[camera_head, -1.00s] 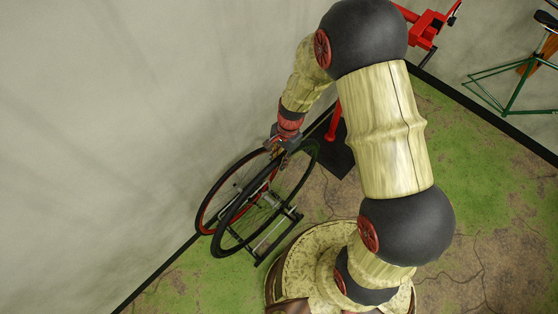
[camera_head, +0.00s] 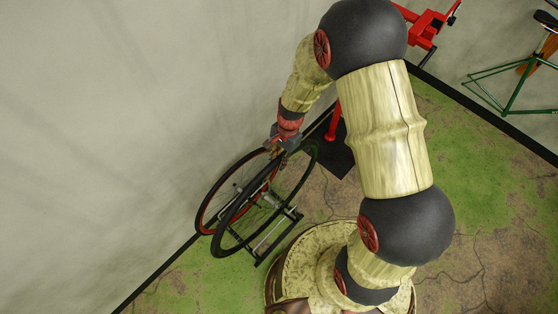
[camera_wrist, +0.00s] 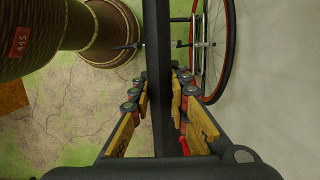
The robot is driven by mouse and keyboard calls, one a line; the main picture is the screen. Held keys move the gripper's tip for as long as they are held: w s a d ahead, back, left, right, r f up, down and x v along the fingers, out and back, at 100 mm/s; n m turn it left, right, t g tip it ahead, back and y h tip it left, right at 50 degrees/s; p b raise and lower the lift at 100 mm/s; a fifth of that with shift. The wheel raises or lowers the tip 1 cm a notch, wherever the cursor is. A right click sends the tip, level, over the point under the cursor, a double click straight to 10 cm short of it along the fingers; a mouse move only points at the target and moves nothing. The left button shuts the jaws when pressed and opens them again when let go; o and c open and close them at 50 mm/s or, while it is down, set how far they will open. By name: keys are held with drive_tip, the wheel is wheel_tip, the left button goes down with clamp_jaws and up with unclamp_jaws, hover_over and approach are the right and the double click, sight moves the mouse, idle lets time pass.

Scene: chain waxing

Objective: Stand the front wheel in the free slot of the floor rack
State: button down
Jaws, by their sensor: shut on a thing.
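The front wheel (camera_head: 237,207), with a black tyre, is upright but tilted in the head view, low by the wall. My gripper (camera_head: 279,150) is shut on the top of its tyre. In the wrist view the tyre (camera_wrist: 159,60) runs edge-on between the fingers (camera_wrist: 160,103). The floor rack (camera_head: 272,236) has metal bars and stands at the wheel's lower right side. The wheel overlaps the rack in the picture; whether its tyre sits in a slot I cannot tell.
A second wheel with a red rim (camera_head: 199,213) stands between the held wheel and the wall; it also shows in the wrist view (camera_wrist: 228,50). A red stand (camera_head: 334,122) on a dark base is behind my arm. A green bike frame (camera_head: 508,105) is at the upper right.

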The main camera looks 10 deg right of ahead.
drive_tip(key=shift+b+x, duration=1.25)
drive_tip(key=shift+x, duration=0.65)
drive_tip(key=shift+w+d, duration=0.15)
drive_tip(key=shift+d, duration=0.05)
drive_tip(key=shift+f, duration=0.3)
drive_tip(key=d+b+x, duration=0.1)
drive_tip(key=b+x, duration=0.3)
drive_tip(key=x, duration=0.2)
drive_tip(key=shift+w+f+b, duration=0.15)
drive_tip(key=shift+w+b, duration=0.15)
idle(0.4)
drive_tip(key=shift+f, duration=0.25)
idle(0.3)
drive_tip(key=w+d+b+x, duration=0.1)
drive_tip(key=b+x, duration=0.6)
drive_tip(key=x, duration=0.2)
drive_tip(key=shift+d+f, duration=0.25)
drive_tip(key=shift+f, duration=0.2)
idle(0.7)
drive_tip(key=shift+f, duration=0.15)
idle(0.4)
